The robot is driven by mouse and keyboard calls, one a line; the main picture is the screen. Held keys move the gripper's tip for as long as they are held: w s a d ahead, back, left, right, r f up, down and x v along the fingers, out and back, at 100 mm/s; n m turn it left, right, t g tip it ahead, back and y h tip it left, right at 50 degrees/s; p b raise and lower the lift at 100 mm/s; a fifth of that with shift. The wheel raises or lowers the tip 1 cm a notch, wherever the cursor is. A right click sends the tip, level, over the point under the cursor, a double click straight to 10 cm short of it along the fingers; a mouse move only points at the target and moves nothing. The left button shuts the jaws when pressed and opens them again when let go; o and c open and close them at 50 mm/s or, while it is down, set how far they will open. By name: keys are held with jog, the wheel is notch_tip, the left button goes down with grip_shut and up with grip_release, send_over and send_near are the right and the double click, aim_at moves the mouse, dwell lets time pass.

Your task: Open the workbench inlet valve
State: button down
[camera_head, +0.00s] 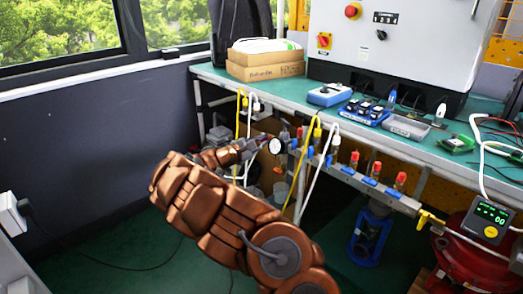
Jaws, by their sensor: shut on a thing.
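My gripper (254,145) is at the left end of the pipe manifold (335,168), under the workbench's front edge. It is shut on a small part beside the round white gauge (275,146). The part is too small and too covered by the fingers to tell its shape, or whether it is the inlet valve's handle. A row of small valves with red tops and blue parts (371,173) runs along the manifold to the right. A yellow lever (430,217) is at the manifold's right end.
Yellow and white hoses (303,172) hang close to the right of my gripper. The green workbench (222,74) is above, with boxes (266,65) and instruments on it. A blue device (370,236) and a red round tank (470,254) stand below. Floor at left is mostly clear.

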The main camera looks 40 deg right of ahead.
jog(key=m+b, duration=0.2)
jog(key=b, duration=0.1)
jog(key=m+b, duration=0.5)
jog(key=shift+s+f+m+b, duration=0.1)
jog(key=shift+f+m+b, duration=0.3)
jog(key=shift+r, duration=0.1)
jog(key=c, duration=1.2)
grip_release()
jog(key=shift+c, duration=0.2)
jog(key=a, duration=1.2)
